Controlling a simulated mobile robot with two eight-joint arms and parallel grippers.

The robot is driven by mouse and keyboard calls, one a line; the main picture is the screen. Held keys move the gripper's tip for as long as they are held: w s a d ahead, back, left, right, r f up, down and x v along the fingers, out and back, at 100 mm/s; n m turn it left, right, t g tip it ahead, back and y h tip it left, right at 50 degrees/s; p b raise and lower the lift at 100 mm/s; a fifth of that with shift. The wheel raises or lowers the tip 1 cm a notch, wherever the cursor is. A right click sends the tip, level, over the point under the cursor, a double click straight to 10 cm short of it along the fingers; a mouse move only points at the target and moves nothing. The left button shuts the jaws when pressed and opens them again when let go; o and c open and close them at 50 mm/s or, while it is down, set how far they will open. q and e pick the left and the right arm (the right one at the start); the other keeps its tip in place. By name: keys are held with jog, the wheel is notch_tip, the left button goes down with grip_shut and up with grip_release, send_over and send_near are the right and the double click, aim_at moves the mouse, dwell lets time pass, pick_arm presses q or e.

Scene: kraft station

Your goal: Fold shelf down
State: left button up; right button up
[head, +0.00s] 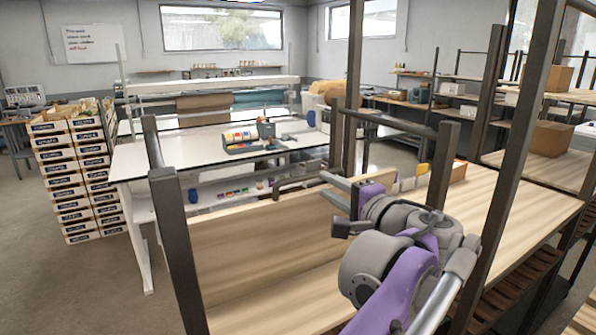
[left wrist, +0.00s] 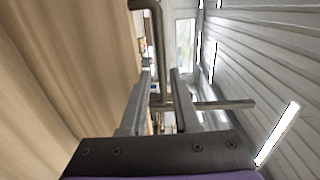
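A wooden shelf panel (head: 265,235) stands upright along the left side of the rack, beside a level wooden shelf board (head: 490,205). A dark bar (head: 300,180) shows at the panel's top edge. My left gripper (head: 337,203) is at the right end of the panel, its fingers pointing left. In the left wrist view the fingers (left wrist: 160,85) are apart, with a bent metal bar (left wrist: 155,45) running down the picture between or just beyond them; contact cannot be told. The wooden surface (left wrist: 60,80) lies to their left. My right gripper is not in view.
Dark rack posts (head: 175,240) stand near the panel and at the right (head: 505,150). Small bins (head: 415,175) sit at the shelf's back. A white workbench (head: 150,160) and stacked crates (head: 75,170) stand beyond. Floor at the lower left (head: 80,290) is clear.

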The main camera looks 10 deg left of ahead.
aim_at(309, 175)
pick_arm(q)
jog(key=p+x, duration=0.1)
jog(key=x, duration=0.8)
jog(key=shift+w+a+r, duration=0.1)
jog(key=shift+w+a, duration=0.05)
jog(key=shift+a, duration=0.2)
grip_shut()
dwell(0.9)
